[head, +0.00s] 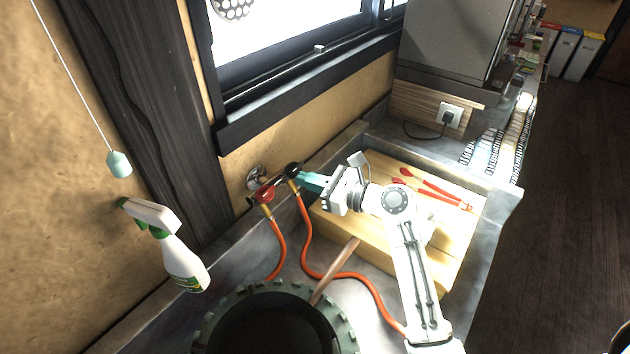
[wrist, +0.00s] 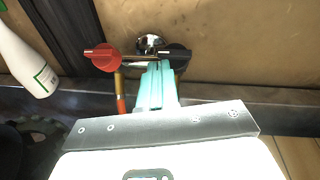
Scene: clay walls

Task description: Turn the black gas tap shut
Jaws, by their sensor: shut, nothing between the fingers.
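The black gas tap (head: 293,170) is on a wall fitting at the back of the counter, to the right of a red tap (head: 265,194). An orange hose hangs below each tap. In the wrist view the black tap (wrist: 181,58) shows just right of my fingertips, partly hidden by them, and the red tap (wrist: 103,56) shows to their left. My gripper (head: 305,180) has teal fingers, shut and empty, with their tips close to the black tap. I cannot tell whether they touch it. The gripper also shows in the wrist view (wrist: 158,66).
A spray bottle (head: 181,258) stands left of the taps. A dark pan (head: 272,325) with a wooden handle is in front. A wooden board (head: 452,237) with red tongs (head: 432,187) lies to the right. The wall and window sill (head: 300,92) are behind the taps.

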